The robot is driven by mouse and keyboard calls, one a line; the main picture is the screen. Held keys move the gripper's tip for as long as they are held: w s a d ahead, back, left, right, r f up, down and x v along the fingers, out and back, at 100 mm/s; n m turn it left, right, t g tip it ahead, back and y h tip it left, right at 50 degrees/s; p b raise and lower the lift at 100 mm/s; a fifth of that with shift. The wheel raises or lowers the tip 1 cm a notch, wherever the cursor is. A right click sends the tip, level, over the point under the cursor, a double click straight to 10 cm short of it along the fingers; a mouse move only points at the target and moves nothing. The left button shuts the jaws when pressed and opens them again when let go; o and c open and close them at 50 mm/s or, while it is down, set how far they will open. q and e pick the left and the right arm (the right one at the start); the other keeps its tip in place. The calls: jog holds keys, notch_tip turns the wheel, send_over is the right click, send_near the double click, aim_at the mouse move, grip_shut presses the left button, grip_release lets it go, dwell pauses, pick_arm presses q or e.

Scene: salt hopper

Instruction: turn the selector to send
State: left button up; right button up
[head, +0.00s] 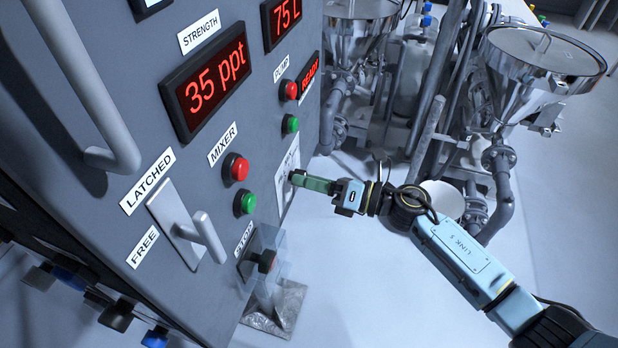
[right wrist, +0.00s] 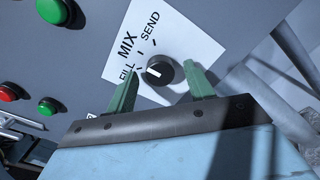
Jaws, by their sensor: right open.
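The selector (right wrist: 159,71) is a round black knob with a white mark, on a white plate lettered FILL, MIX and SEND. In the right wrist view its white mark is on the left, toward the FILL side. My right gripper (right wrist: 164,76) is open, with one green finger on each side of the knob; I cannot tell whether they touch it. In the head view the gripper (head: 297,180) reaches the selector plate (head: 287,184) on the grey panel and mostly hides the knob. My left gripper is not in view.
The panel carries a red button (head: 236,167) and a green button (head: 245,203) for the mixer, a covered stop button (head: 265,262) below, and a latch lever (head: 209,238). Steel hoppers (head: 540,60) with pipes stand behind. The floor right of the panel is mostly clear.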

jog(key=shift+w+a, duration=0.1)
jog(key=shift+a, duration=0.15)
jog(key=c, duration=1)
jog(key=shift+o, duration=0.2)
